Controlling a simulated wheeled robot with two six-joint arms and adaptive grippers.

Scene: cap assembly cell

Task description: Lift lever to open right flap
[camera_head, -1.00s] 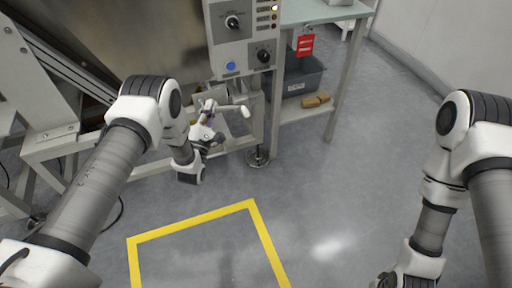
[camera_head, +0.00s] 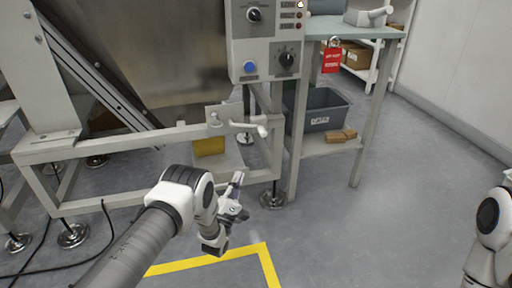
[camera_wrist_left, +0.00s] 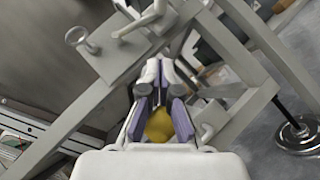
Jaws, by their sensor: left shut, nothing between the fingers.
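The lever (camera_head: 243,124) is a pale handle on a bracket plate at the right end of the machine's lower frame rail. It lies roughly level, its knob pointing right. In the left wrist view the lever (camera_wrist_left: 138,22) shows at the top, cut by the edge. My left gripper (camera_head: 239,178) is below the lever and apart from it, fingers pointing up. Its fingers (camera_wrist_left: 160,62) are shut and empty. I cannot make out which part is the right flap. Only my right arm shows at the right edge; its gripper is out of view.
A control panel (camera_head: 268,40) is above the lever. A yellow object (camera_head: 208,147) is behind the frame rail. A side table (camera_head: 330,27) stands to the right, with a grey bin (camera_head: 322,108) on its shelf. The floor at right is clear.

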